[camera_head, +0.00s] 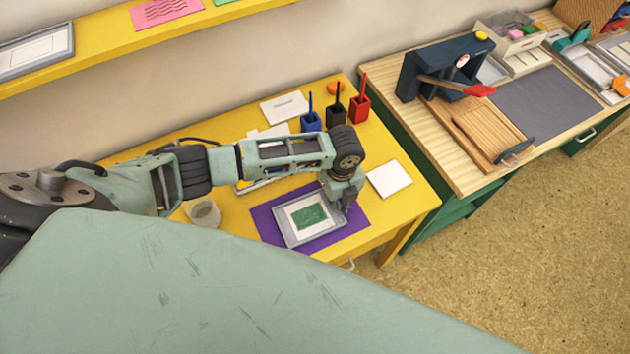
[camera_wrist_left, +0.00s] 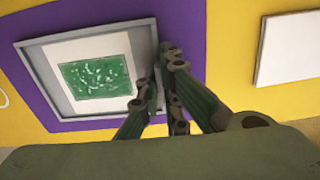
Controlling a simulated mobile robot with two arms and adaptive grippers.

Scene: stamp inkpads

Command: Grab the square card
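A grey-framed tray (camera_head: 281,231) lies on a purple mat (camera_head: 352,216) on the yellow table. In it is a white card (camera_head: 292,211) with a green printed rectangle; it also shows in the left wrist view (camera_wrist_left: 80,47). A plain white square card (camera_head: 389,178) lies on the table right of the mat, and at the right of the left wrist view (camera_wrist_left: 288,50). My left gripper (camera_head: 345,207) is at the tray's right rim. Its fingertips (camera_wrist_left: 168,55) come together there; I cannot tell whether they touch the rim. My right gripper is not in view.
Blue (camera_head: 311,121), black (camera_head: 337,114) and red (camera_head: 359,108) holders stand at the back of the table. A clear cup (camera_head: 204,214) stands left of the mat. A wooden workbench (camera_head: 433,150) stands to the right. The table's front right corner is clear.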

